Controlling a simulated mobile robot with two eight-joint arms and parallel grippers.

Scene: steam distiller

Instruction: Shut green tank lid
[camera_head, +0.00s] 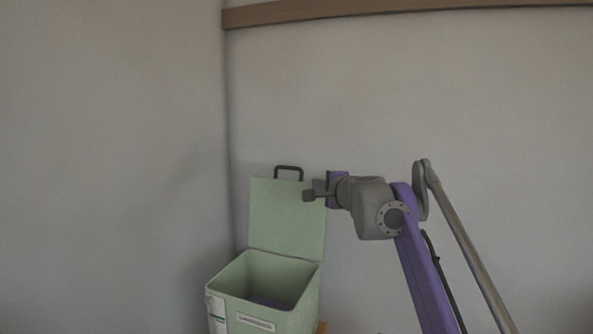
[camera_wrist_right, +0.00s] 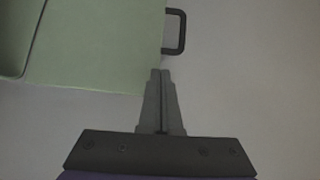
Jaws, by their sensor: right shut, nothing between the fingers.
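The green tank (camera_head: 228,283) stands at the bottom centre of the head view, its top open. Its green lid (camera_head: 280,218) stands raised, upright at the tank's back edge, with a dark handle (camera_head: 289,168) on its upper edge. My right gripper (camera_head: 308,194) is shut and empty, at the lid's upper right edge in the head view. In the right wrist view the shut fingers (camera_wrist_right: 161,74) point at the lid's edge (camera_wrist_right: 100,55), close to the handle (camera_wrist_right: 180,32). I cannot tell whether they touch the lid. My left gripper is not in view.
Plain grey walls (camera_head: 440,90) meet in a corner behind the tank. A brown rail (camera_head: 400,10) runs along the top of the back wall. A small orange-brown piece (camera_head: 323,327) shows beside the tank's lower right. The space left of the tank is clear.

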